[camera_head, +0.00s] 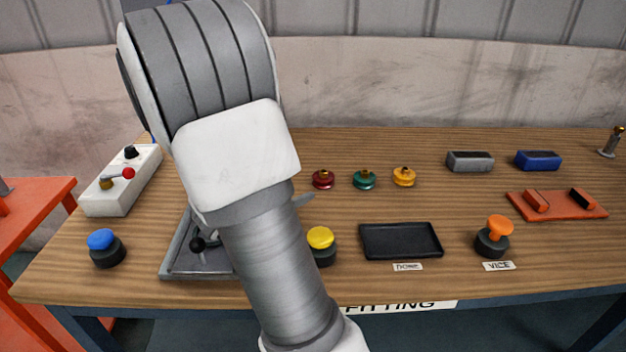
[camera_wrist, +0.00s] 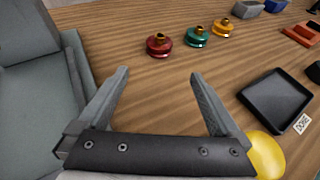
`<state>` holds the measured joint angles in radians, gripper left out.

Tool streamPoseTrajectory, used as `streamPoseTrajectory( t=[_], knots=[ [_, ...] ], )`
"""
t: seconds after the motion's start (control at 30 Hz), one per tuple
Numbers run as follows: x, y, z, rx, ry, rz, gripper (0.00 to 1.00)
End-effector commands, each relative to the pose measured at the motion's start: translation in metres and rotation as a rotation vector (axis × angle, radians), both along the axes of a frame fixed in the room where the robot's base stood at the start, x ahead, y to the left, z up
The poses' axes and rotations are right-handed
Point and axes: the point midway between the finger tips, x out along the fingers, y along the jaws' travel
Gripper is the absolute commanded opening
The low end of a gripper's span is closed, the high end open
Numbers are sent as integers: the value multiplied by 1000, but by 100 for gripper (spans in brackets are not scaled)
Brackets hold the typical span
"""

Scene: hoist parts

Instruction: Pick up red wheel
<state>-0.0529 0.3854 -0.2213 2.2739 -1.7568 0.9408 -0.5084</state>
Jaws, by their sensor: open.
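The red wheel (camera_head: 322,180) stands on the wooden table at the left end of a row of three wheels. It also shows in the wrist view (camera_wrist: 159,46), dark red with a brass hub on top. My gripper (camera_wrist: 158,75) is open and empty in the wrist view, with the red wheel beyond its fingertips, roughly in line with the gap and apart from both fingers. In the head view my arm hides most of the gripper.
A green wheel (camera_head: 364,180) and a yellow wheel (camera_head: 404,177) stand right of the red one. A black tray (camera_head: 400,254), a yellow button (camera_head: 320,242) and an orange button (camera_head: 496,232) are nearer the front. A grey fixture (camera_head: 180,262) lies left of my arm.

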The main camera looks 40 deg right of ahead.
Motion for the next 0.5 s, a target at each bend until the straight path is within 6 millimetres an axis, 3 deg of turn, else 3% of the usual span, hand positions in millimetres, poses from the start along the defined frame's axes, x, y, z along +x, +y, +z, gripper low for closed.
streamPoseTrajectory(
  t=[0.3,0.5],
  knots=[
    [17,-61,-29,0,0,-7,100],
    [28,-91,-40,1,-3,-6,100]
  ],
)
